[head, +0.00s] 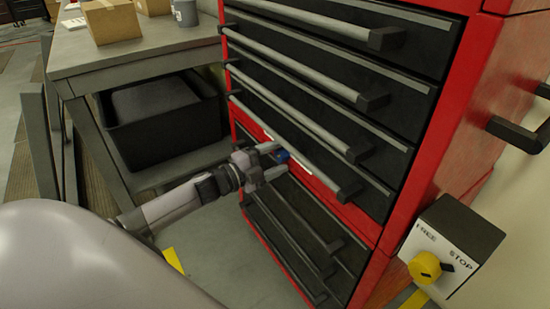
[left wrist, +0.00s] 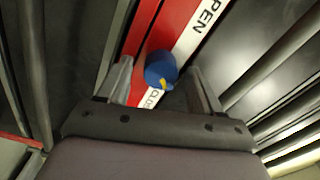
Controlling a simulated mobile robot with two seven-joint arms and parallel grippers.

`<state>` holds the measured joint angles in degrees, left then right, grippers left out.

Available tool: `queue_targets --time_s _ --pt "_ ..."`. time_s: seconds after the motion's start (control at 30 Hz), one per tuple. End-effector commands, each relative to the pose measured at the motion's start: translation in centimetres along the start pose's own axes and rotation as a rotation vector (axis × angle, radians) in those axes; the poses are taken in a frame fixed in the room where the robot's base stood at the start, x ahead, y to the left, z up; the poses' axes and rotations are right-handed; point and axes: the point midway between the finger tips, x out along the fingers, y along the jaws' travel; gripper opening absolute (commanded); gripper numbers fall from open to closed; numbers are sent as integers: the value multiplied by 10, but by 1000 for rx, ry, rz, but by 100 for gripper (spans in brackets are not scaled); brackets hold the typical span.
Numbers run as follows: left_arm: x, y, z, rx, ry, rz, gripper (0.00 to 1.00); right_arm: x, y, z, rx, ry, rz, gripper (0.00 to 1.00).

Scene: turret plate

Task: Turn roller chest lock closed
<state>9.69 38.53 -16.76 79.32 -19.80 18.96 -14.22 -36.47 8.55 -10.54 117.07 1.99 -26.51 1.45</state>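The roller chest (head: 480,110) is red with dark drawers. Its lock is a blue round knob (head: 282,156) on a red strip between drawers. In the left wrist view the blue knob (left wrist: 160,66) has a small yellow mark on its lower edge. A white label strip (left wrist: 197,36) beside it reads "PEN" at its upper part; other letters are partly hidden under the knob. My left gripper (head: 275,165) is at the knob, its fingers (left wrist: 162,88) open on either side with visible gaps. My right gripper is not in view.
Long grey drawer handles (head: 300,82) stick out above and below the lock. A grey workbench (head: 130,52) with cardboard boxes (head: 110,20) and a black bin (head: 160,115) stands left. A yellow knob (head: 425,266) on a box marked "STOP" is at the lower right.

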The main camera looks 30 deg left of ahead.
Motion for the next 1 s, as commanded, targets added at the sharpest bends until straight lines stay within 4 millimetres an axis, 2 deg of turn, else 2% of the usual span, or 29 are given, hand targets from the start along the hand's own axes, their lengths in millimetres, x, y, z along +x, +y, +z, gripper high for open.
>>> queue_targets --time_s 0.27,0.7,1.0 --pt "-11 1 0 -1 -1 2 65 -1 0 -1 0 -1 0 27" --pt "-62 1 0 -1 -1 2 65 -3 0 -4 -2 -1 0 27" --pt "-72 0 0 0 0 0 65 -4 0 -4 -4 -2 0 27"
